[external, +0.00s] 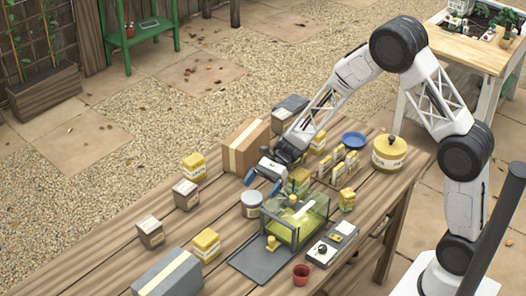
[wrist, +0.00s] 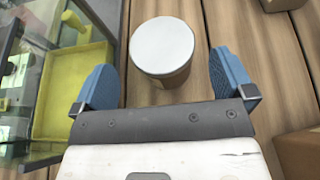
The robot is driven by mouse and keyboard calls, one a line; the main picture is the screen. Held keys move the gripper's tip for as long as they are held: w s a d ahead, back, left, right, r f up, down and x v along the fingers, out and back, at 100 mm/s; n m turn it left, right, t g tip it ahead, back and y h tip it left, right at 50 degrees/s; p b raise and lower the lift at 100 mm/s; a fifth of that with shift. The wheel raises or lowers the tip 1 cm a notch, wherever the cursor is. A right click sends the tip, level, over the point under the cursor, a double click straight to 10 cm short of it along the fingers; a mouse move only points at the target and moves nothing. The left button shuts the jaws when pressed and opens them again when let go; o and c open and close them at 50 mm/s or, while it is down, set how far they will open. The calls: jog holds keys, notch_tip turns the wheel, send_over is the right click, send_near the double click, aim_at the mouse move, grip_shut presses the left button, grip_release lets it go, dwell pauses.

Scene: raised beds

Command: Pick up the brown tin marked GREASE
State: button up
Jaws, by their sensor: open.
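A round tin with a pale lid (external: 252,204) stands upright on the wooden table. In the wrist view its lid (wrist: 162,45) is whitish and the side below it is brown; its marking is too small to read. My gripper (external: 263,183) is open and empty, its blue fingers spread just above and behind the tin in the external view. In the wrist view the tin appears between the two fingers, towards their tips, with space on both sides. I see no contact.
A glass tank with yellow contents (external: 296,218) stands close to the right of the tin. Small brown boxes (external: 186,195) and yellow containers (external: 206,245) stand to the left. A large cardboard box (external: 246,146) is behind. Bare planks lie left of the tin.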

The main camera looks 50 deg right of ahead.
aim_at(253, 196)
jog(key=shift+a, duration=0.1)
jog(key=shift+x, duration=2.5)
jog(key=shift+r, duration=0.1)
jog(key=c, duration=1.1)
jog(key=shift+r, duration=0.1)
jog(key=shift+r, duration=4.9)
